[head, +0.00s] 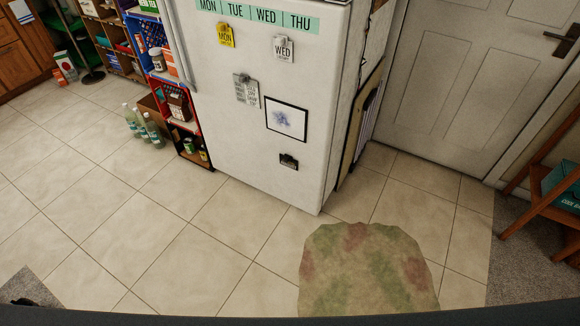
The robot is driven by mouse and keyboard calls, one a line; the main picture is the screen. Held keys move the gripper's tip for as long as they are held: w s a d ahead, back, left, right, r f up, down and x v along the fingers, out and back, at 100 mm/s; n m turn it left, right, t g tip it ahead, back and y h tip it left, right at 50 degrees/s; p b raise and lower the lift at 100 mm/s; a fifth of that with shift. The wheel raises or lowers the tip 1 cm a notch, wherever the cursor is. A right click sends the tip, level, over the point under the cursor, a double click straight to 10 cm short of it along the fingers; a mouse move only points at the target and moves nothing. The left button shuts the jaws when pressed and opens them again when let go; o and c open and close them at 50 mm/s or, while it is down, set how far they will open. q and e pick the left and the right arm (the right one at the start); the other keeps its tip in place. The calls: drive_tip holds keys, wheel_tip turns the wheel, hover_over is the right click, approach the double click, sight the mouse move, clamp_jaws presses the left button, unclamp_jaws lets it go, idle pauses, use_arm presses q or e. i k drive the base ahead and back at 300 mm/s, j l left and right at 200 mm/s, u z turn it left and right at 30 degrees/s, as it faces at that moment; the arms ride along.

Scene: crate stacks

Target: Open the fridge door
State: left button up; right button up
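The white fridge (228,130) stands at the top centre of the head view, and its top is cut off by the frame. Its front door looks shut, with no gap visible. A long pale vertical handle (183,60) runs along the door's left edge and ends about halfway down the visible front. The door carries a weekday strip (258,16), several magnets and notes, and a framed picture (286,119). Neither my left nor my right gripper shows in this view.
A crate stack (188,130) with groceries stands close to the fridge's left side, with bottles (143,127) on the floor beside it. A white door (455,85) and wooden rack (545,190) are right. Tiles at centre left are clear.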

sight(295, 118)
drive_tip(key=i+j, duration=0.25)
drive_tip(key=i, duration=0.25)
drive_tip(key=i+j+u, duration=0.1)
drive_tip(key=i, duration=0.35)
drive_tip(key=i+j, duration=0.3)
drive_tip(key=i, duration=0.2)
drive_tip(key=i+j+u, duration=0.1)
drive_tip(key=i, duration=0.4)
drive_tip(key=i+j, duration=0.3)
drive_tip(key=i, duration=0.15)
drive_tip(key=u, duration=0.05)
